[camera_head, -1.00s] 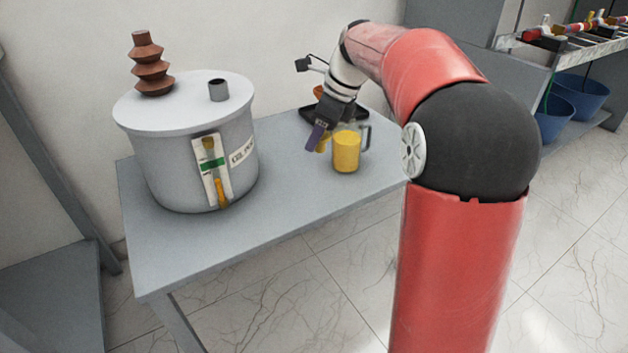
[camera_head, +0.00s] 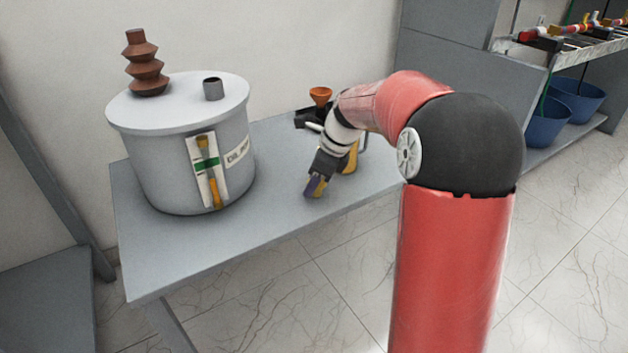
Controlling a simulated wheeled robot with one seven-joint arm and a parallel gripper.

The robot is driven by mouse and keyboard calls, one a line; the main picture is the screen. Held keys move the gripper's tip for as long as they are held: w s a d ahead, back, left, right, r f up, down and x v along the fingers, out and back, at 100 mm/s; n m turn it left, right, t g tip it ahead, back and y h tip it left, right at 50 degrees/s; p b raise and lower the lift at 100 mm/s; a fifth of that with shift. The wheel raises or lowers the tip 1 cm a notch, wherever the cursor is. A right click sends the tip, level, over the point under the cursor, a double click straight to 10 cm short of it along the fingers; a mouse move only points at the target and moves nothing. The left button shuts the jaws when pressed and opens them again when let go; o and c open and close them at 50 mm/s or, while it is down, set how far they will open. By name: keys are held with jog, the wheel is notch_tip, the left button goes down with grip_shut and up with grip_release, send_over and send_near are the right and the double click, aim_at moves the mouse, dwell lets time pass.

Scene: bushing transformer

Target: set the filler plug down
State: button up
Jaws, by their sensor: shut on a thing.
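My gripper (camera_head: 315,190), with purple on its fingers, points down low over the grey table (camera_head: 215,240), in front of the yellow jug. It is shut on the filler plug, which is mostly hidden between the fingers; a small yellowish part shows at the tips, and I cannot tell if that is plug or finger. I cannot tell whether the tips touch the tabletop. The grey tank (camera_head: 170,160) stands to the left, with an open filler neck (camera_head: 213,89) on its lid.
The yellow jug (camera_head: 351,160) is partly hidden behind my wrist. An orange funnel (camera_head: 320,96) stands behind it. A brown ribbed bushing (camera_head: 147,65) rises from the tank lid. The table between tank and gripper, and its front edge, are clear.

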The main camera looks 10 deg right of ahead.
jog(key=shift+f, duration=0.15)
jog(key=o, duration=0.9)
jog(key=shift+o, duration=0.2)
jog(key=p+v, duration=0.2)
jog(key=v, duration=1)
jog(key=s+a+r+n+t+h, duration=0.1)
jog(key=s+a+n, duration=0.1)
jog(key=s+n, duration=0.45)
jog(key=s+a+r+n+t+h, duration=0.1)
jog(key=s+a+n, duration=0.1)
jog(key=s+n, duration=0.45)
jog(key=s+f+n+h, duration=0.1)
jog(key=s+f+n, duration=0.2)
jog(key=s+n, duration=0.2)
jog(key=s+f+n+t, duration=0.1)
jog(key=s+f+n, duration=0.2)
jog(key=s, duration=0.6)
jog(key=shift+n+t+h, duration=0.3)
jog(key=shift+n+h, duration=0.1)
jog(key=shift+n, duration=0.8)
